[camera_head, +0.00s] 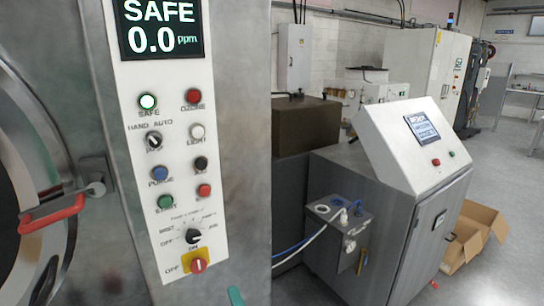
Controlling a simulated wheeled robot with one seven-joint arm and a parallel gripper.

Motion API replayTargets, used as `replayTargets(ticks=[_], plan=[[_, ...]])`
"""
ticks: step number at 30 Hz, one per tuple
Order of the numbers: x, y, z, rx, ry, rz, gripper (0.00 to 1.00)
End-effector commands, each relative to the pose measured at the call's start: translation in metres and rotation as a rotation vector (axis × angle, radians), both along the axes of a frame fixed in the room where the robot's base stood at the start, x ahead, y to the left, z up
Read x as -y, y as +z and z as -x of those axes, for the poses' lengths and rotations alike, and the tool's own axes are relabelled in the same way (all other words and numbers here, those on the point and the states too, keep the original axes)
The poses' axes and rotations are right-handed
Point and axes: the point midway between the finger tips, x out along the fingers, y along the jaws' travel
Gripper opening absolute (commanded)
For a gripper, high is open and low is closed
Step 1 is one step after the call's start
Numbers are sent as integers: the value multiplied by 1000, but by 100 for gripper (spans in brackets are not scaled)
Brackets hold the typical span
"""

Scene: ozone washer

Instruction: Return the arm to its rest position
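My arm and my gripper are not in this head view, so how they stand is not shown. The ozone washer (235,140) fills the left side, with a tall white control panel (178,235) on its front. The display (162,28) at the top reads SAFE 0.0 ppm. The SAFE lamp (148,101) glows white-green. Below are several buttons, a black rotary dial (193,236) and a red switch (198,265) on a yellow plate. The round door (22,170) at the far left has a red handle (52,213).
A grey console (380,200) with a sloped white panel (415,145) stands at the right, close beside the washer. A small grey box with hoses (338,218) is fixed to its side. An open cardboard box (470,238) lies on the floor.

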Motion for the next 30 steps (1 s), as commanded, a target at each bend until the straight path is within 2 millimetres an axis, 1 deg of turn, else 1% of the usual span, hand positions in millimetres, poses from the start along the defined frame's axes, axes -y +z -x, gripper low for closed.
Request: replayTargets(ticks=[1, 6, 11, 15, 20, 24, 26, 30], plan=[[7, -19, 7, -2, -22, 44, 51], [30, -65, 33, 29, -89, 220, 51], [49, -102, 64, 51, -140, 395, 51], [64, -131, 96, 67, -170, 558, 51], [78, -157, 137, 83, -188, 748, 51], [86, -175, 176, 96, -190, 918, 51], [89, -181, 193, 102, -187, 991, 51], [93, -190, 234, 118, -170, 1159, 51]])
